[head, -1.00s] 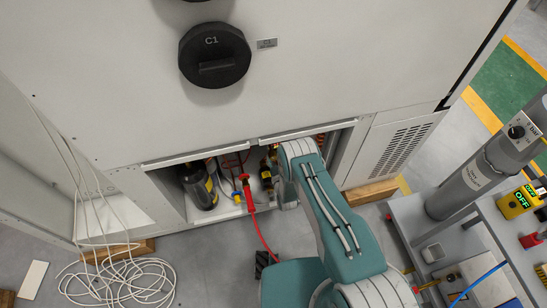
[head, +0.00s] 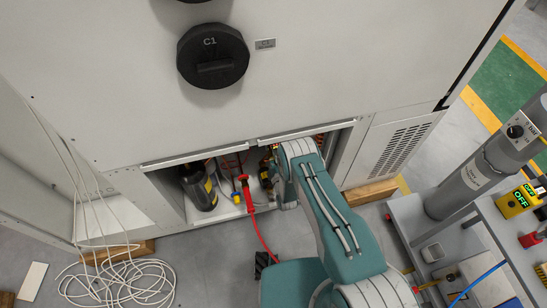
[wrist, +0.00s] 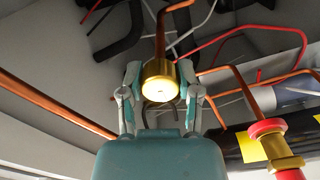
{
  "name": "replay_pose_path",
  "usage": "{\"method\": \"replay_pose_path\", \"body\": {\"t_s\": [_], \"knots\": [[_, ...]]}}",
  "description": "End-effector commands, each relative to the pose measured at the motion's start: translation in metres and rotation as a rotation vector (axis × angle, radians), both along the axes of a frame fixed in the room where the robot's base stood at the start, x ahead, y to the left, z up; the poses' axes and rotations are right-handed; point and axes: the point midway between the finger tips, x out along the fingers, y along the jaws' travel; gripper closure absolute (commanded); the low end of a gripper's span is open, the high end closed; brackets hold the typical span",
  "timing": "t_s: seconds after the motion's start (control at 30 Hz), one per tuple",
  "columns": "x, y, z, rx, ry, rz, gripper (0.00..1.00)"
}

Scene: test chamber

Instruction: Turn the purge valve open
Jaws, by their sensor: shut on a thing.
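My gripper (wrist: 160,88) is shut on a round brass fitting (wrist: 160,80), with one finger on each side of it. A copper tube rises from behind this fitting. No label shows on it, so I cannot tell for sure that it is the purge valve. In the head view my arm reaches into the low opening of the grey cabinet, and my fingertips and the brass fitting are hidden there. A red and brass valve-like part (wrist: 268,135) stands apart at the lower right of the wrist view.
In the opening stand a dark cylinder (head: 198,188) and a red-handled fitting (head: 246,188) with a red hose (head: 262,234) running out. Copper tubes (wrist: 48,103) cross around my gripper. White cable (head: 120,280) lies on the floor at left; a cart (head: 415,235) stands at right.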

Motion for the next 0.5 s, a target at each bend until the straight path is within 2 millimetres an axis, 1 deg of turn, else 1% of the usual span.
{"method": "replay_pose_path", "body": {"t_s": [0.03,0.2,0.5], "knots": [[-0.0004,0.0035,-0.0003,-0.022,-0.003,0.010,1.00],[-0.0007,0.0036,-0.0006,-0.075,-0.017,0.010,1.00],[-0.0014,0.0038,-0.0012,-0.105,-0.024,0.011,1.00]]}}
